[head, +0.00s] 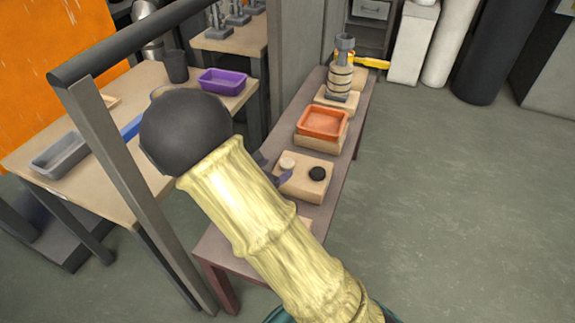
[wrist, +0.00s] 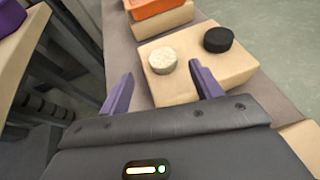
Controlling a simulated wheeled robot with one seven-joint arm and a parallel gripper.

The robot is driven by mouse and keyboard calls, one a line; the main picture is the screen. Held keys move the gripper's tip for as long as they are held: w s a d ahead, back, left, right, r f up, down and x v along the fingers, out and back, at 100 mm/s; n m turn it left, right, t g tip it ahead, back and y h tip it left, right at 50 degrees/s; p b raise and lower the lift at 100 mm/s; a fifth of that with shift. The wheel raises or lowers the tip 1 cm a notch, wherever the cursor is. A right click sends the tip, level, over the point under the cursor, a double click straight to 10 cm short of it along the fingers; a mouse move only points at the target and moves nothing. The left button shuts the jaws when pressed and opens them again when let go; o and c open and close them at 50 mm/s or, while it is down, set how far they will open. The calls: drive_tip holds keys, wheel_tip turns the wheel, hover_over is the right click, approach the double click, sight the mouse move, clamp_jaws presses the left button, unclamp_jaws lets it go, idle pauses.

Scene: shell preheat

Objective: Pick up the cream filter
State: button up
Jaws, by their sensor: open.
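The cream filter (wrist: 162,61) is a small pale round disc lying on a light wooden block. It also shows in the head view (head: 287,163). A black disc (wrist: 218,39) of similar size lies to its right on the same block (wrist: 206,75). My gripper (wrist: 158,84) is open, with its two purple fingers apart and nothing between the tips. In the wrist view the cream filter appears just beyond the fingertips, between their lines. In the head view my arm hides most of the gripper, and a purple finger (head: 284,177) shows beside the block.
An orange tray (head: 323,123) sits on another wooden block farther along the narrow bench (head: 234,257). Behind it stands a grey-topped stacked cylinder (head: 342,75). A table with a purple tray (head: 222,81) and a grey tray (head: 67,154) stands at the left. Open floor lies to the right.

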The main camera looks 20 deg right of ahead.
sight(286, 163)
drive_tip(key=b+x, duration=0.2)
drive_tip(key=x, duration=0.3)
drive_tip(key=shift+s+d, duration=0.1)
idle(0.3)
drive_tip(key=c, duration=1)
